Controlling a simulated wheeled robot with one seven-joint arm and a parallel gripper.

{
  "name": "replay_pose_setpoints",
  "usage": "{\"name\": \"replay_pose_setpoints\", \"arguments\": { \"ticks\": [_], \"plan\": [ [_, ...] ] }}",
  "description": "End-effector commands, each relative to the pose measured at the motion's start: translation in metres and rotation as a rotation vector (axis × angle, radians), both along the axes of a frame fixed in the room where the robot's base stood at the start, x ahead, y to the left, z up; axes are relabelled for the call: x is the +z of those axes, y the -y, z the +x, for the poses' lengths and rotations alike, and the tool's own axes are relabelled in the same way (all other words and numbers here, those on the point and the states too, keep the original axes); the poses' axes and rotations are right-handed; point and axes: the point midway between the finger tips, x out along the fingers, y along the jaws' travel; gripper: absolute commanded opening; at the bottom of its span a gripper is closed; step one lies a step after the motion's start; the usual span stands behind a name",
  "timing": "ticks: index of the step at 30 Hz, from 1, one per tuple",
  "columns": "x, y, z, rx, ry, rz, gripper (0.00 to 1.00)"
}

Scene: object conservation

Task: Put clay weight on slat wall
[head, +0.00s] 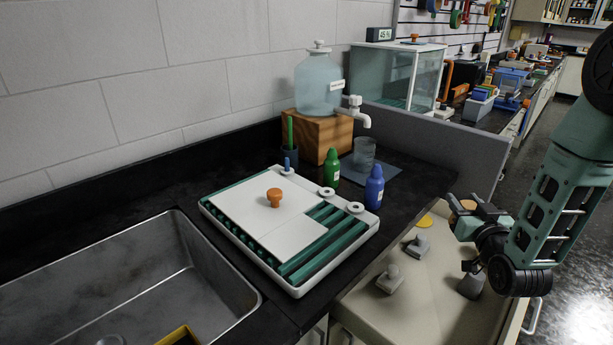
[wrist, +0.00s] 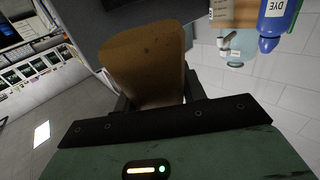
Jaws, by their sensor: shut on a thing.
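My gripper (head: 468,212) is at the right of the head view, above the open drawer. It is shut on a brown tapered piece, which looks like the clay weight (wrist: 145,62); in the wrist view it stands between the fingers. In the head view only a bit of its orange-brown top (head: 463,205) shows behind the fingers. The slat wall (head: 470,22) is far back at the top, with coloured rings and tools hanging on it. It is well away from my gripper.
The open drawer (head: 400,318) holds grey knobbed weights (head: 390,280) and a yellow disc (head: 425,220). A white tray (head: 300,290) lies on the black counter beside a sink (head: 130,275). Green (head: 331,166) and blue (head: 374,188) bottles stand nearby. A grey partition (head: 430,145) crosses behind.

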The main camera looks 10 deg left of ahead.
Motion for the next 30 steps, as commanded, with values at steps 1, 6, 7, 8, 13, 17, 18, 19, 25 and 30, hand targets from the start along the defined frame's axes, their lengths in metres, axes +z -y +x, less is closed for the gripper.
{"name": "replay_pose_setpoints", "arguments": {
  "ticks": [1, 6, 7, 8, 13, 17, 18, 19, 25, 30],
  "plan": [
    [0.013, -0.022, 0.003, 0.054, 0.007, 0.001, 0.08],
    [0.046, -0.103, 0.001, 0.272, 0.008, 0.0, 0.08],
    [0.052, -0.117, -0.001, 0.311, 0.008, 0.0, 0.08],
    [0.058, -0.131, -0.003, 0.349, 0.009, -0.001, 0.08],
    [0.091, -0.206, -0.025, 0.558, 0.007, -0.001, 0.08],
    [0.11, -0.248, -0.043, 0.681, 0.005, -0.001, 0.08],
    [0.114, -0.258, -0.048, 0.71, 0.005, -0.002, 0.08],
    [0.117, -0.264, -0.052, 0.728, 0.005, -0.003, 0.08],
    [0.121, -0.286, -0.065, 0.797, 0.0, -0.001, 0.08],
    [0.093, -0.287, -0.066, 0.802, -0.005, -0.001, 0.08]
  ]
}}
